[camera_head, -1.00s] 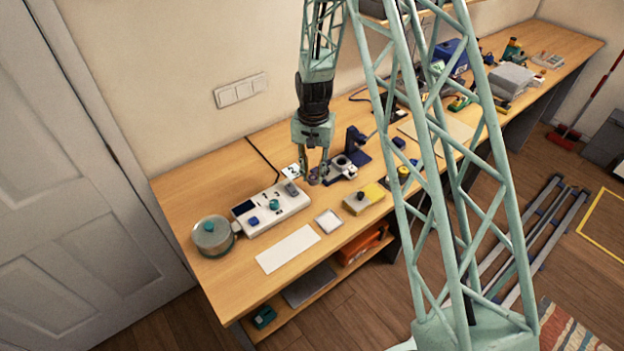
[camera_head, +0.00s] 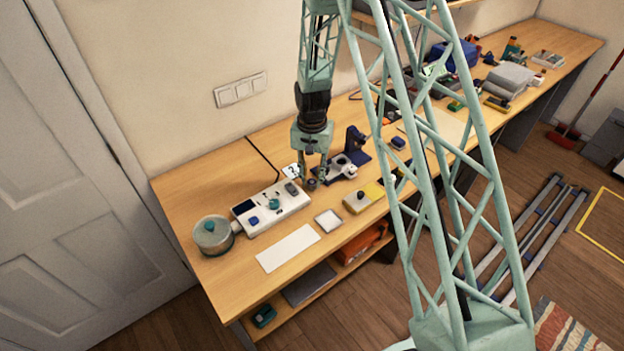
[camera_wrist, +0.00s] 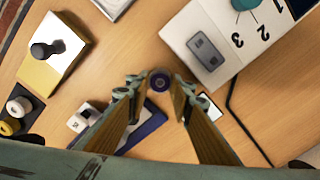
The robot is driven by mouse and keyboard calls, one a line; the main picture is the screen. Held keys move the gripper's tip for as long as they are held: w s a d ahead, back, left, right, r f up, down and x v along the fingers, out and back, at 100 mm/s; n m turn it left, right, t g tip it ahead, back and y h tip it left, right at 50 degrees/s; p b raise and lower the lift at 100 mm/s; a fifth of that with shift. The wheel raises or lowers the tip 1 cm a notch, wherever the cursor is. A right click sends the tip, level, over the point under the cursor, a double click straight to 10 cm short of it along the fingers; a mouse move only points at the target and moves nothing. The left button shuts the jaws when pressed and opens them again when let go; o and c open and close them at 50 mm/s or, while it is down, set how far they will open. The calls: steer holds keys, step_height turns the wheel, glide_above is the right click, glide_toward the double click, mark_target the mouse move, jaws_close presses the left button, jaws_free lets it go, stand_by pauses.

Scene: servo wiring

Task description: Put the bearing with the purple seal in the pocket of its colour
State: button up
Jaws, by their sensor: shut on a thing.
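A small round bearing (camera_wrist: 159,82) with a purple-blue face and dark centre sits between my fingertips in the wrist view. My gripper (camera_wrist: 158,86) is shut on it. In the head view my gripper (camera_head: 312,181) points down over the bench, just right of the white numbered unit (camera_head: 271,207), with the bearing (camera_head: 311,184) small and dark at its tips. I cannot tell how far the bearing is above the bench. I cannot make out a purple pocket in either view.
A blue stand (camera_head: 355,145) with a white-grey fixture is close behind right. A yellow-and-white box (camera_head: 363,198) with a black knob lies in front right. A small pale tray (camera_head: 328,221) and a white sheet (camera_head: 288,248) lie toward the front edge. A round pot (camera_head: 212,236) stands left.

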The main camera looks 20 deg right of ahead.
mark_target(312, 181)
steer(key=shift+f, duration=0.2)
steer(key=shift+f, duration=0.2)
steer(key=o, duration=0.9)
steer(key=shift+r, duration=0.2)
steer(key=shift+r+b, duration=0.45)
steer(key=shift+r, duration=5.55)
steer(key=shift+r, duration=0.1)
